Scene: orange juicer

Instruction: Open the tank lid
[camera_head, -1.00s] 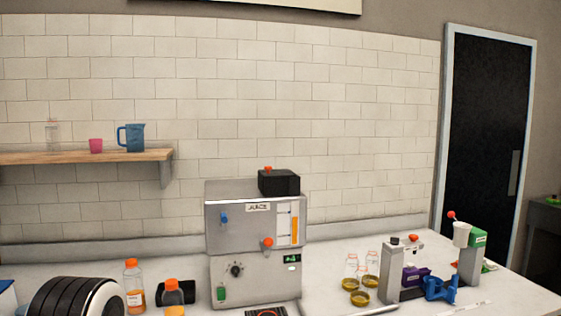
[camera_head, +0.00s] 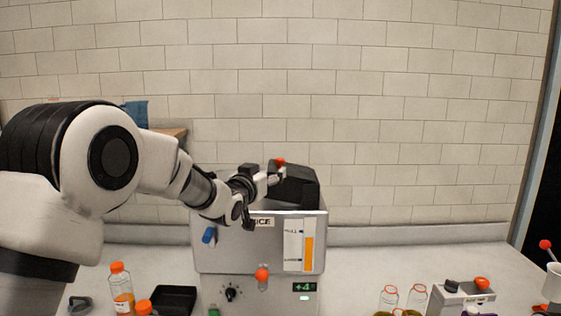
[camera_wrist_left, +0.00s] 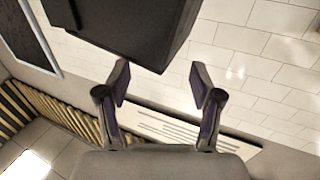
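The black tank lid (camera_head: 297,190) is on top of the grey juicer (camera_head: 215,257), with an orange-red knob (camera_head: 280,161) at its upper left. The lid looks tilted in the head view. A large black block, apparently the lid (camera_wrist_left: 130,25), fills the top there, close past the fingertips. Whether a finger touches it is unclear. My right gripper is not in view.
The juicer front has a blue lever (camera_head: 209,236), an orange-red knob (camera_head: 262,274) and a level gauge (camera_head: 308,252). An orange-capped bottle (camera_head: 121,290) and a black tray (camera_head: 172,300) stand left. Glass jars (camera_head: 389,298) stand right. The tiled wall is behind.

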